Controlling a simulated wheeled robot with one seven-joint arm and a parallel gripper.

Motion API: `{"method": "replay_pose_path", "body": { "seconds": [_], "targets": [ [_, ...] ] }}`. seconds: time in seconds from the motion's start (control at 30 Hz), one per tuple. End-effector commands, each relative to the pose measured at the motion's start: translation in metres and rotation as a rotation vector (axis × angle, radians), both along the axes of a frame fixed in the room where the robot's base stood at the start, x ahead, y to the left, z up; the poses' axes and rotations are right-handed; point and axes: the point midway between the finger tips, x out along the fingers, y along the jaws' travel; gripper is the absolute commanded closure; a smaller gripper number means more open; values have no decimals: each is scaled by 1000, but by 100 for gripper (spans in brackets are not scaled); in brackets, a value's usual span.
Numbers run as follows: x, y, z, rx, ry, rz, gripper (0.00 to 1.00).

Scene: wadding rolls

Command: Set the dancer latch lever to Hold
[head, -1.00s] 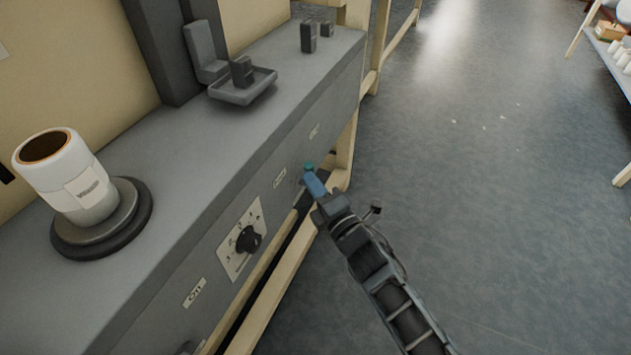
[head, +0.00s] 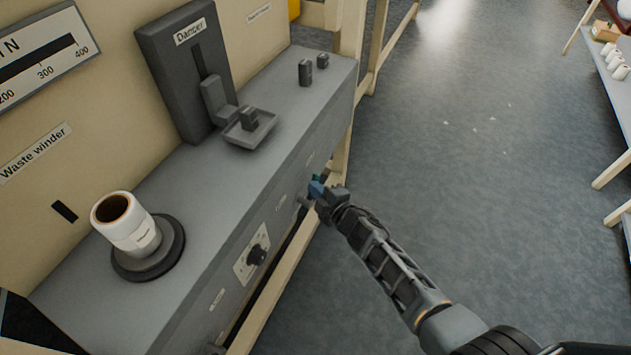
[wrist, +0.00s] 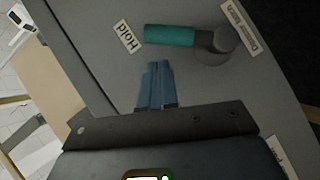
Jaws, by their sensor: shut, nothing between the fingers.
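The dancer latch lever has a teal handle (wrist: 170,35) on a round grey hub (wrist: 222,46) in the wrist view. Its free end points at the "Hold" label (wrist: 128,38). The "Dancer latch" label (wrist: 240,28) sits beside the hub. My gripper (wrist: 156,66) is shut and empty, its blue fingertips just short of the handle's side with a small gap in the picture. In the head view my gripper (head: 316,188) is at the machine's front face, and a bit of the teal handle (head: 318,177) shows behind it.
A black knob (head: 257,255) on a dial plate is left of the lever on the front face. Above, the grey ledge (head: 215,195) bears a white roll (head: 128,228) and a small tray (head: 250,130).

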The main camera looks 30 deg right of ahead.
Motion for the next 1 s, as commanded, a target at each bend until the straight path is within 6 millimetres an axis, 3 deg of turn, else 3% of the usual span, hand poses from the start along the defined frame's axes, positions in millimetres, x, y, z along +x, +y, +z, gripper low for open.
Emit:
{"method": "replay_pose_path", "body": {
  "seconds": [1.0],
  "targets": [
    [10, -15, -4, 34, 25, -4, 100]
  ]
}}
